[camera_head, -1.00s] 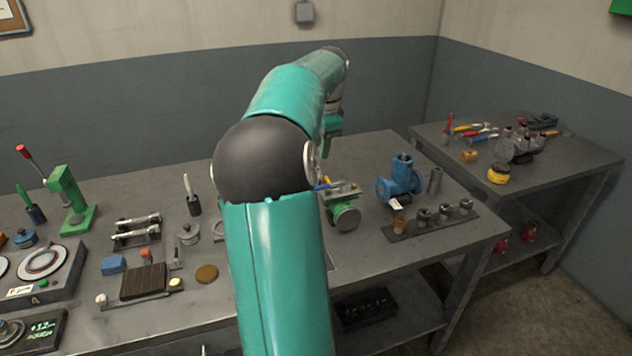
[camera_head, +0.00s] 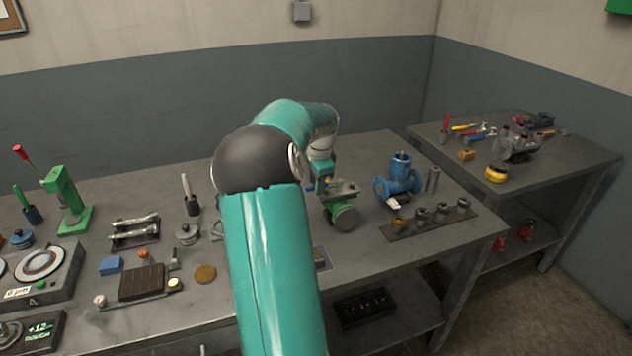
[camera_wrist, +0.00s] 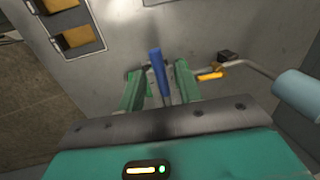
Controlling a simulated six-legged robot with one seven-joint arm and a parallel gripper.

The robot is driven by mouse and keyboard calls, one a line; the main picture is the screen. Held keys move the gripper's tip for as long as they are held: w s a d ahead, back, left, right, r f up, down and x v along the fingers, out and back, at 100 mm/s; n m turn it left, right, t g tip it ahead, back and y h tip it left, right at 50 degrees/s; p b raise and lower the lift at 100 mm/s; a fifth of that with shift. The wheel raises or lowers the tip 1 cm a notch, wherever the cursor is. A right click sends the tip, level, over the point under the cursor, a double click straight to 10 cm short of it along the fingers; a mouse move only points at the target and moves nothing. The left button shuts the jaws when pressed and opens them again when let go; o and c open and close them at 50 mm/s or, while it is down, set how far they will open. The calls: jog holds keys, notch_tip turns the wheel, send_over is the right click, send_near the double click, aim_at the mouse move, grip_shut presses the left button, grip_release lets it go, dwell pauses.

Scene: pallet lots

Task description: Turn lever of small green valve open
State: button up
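The small green valve (camera_head: 341,213) stands on the workbench just right of my arm, with a round end facing forward. Its blue lever handle (camera_head: 310,188) shows beside my gripper (camera_head: 321,178); part of the valve is hidden by my arm. In the wrist view, the blue handle (camera_wrist: 157,72) lies between the two green fingers of my gripper (camera_wrist: 158,77). Gaps show on both sides of the handle, so the fingers appear open around it without gripping. The valve body is mostly hidden there.
A blue valve-like fitting (camera_head: 398,184) with a white tag stands right of the green valve. A dark strip with several metal pieces (camera_head: 430,219) lies in front of it. In the wrist view, a bent metal rod (camera_wrist: 252,69) and a pale blue cylinder (camera_wrist: 299,96) are at right.

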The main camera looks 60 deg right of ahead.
grip_shut()
jog(key=shift+s, duration=0.1)
dwell(0.3)
jog(key=s+n+y, duration=0.3)
jog(key=s+n, duration=0.7)
jog(key=n, duration=0.7)
jog(key=shift+s+d, duration=0.2)
jog(key=shift+d, duration=0.2)
dwell(0.3)
